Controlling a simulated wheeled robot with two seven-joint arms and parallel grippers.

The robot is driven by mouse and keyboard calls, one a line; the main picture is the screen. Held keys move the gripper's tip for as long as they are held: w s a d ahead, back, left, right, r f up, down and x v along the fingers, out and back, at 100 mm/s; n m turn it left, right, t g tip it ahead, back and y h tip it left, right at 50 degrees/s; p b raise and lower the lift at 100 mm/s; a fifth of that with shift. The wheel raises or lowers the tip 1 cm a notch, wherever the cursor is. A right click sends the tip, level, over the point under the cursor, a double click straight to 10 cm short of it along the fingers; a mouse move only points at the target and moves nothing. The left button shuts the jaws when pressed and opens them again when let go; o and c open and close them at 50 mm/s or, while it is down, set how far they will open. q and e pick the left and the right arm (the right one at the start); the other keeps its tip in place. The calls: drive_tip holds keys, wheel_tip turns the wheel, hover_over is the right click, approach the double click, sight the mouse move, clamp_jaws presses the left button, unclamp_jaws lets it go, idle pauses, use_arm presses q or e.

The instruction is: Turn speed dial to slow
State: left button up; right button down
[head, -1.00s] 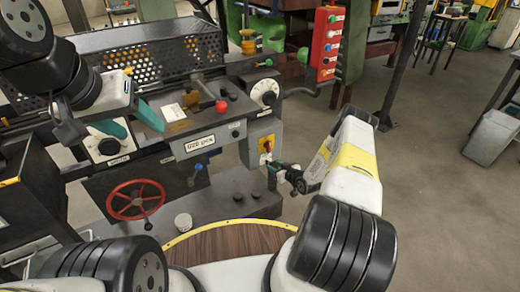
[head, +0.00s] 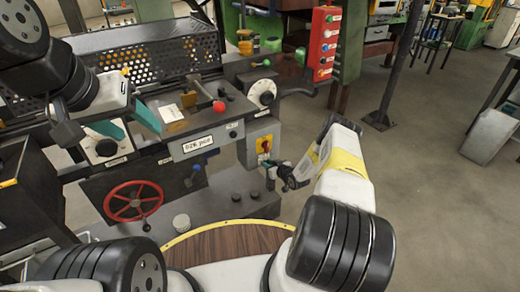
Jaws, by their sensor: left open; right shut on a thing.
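Two white dials with dark knobs are on the machine: one on the lower left (head: 104,148) and a graduated one on the right (head: 263,93). Their labels are too small to read. My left gripper (head: 126,122) is open and empty, with teal fingers spread above the left dial; one finger partly covers its top edge. My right gripper (head: 269,168) is at the yellow switch plate (head: 272,140) with the red handle (head: 264,147). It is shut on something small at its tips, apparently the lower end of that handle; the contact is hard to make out.
A red handwheel (head: 133,201) is on the machine front. A red-knobbed lever (head: 219,106) and a blue-knobbed lever (head: 197,167) stick out nearby. A red button box (head: 323,45) stands behind. Open floor lies to the right.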

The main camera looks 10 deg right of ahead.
idle(0.3)
drive_tip(key=shift+s+a+f+n+t+h, duration=0.15)
drive_tip(key=shift+n+t+h, duration=0.45)
drive_tip(key=shift+n, duration=0.75)
drive_tip(key=shift+a+f+n+t+h, duration=0.15)
drive_tip(key=shift+n+t+h, duration=0.2)
drive_tip(key=shift+n+h, duration=0.85)
drive_tip(key=shift+s+a+f+n+t+h, duration=0.15)
drive_tip(key=shift+n+t+h, duration=0.35)
drive_tip(key=shift+n, duration=1.05)
drive_tip(key=shift+w+r, duration=0.1)
drive_tip(key=c, duration=1.3)
unclamp_jaws()
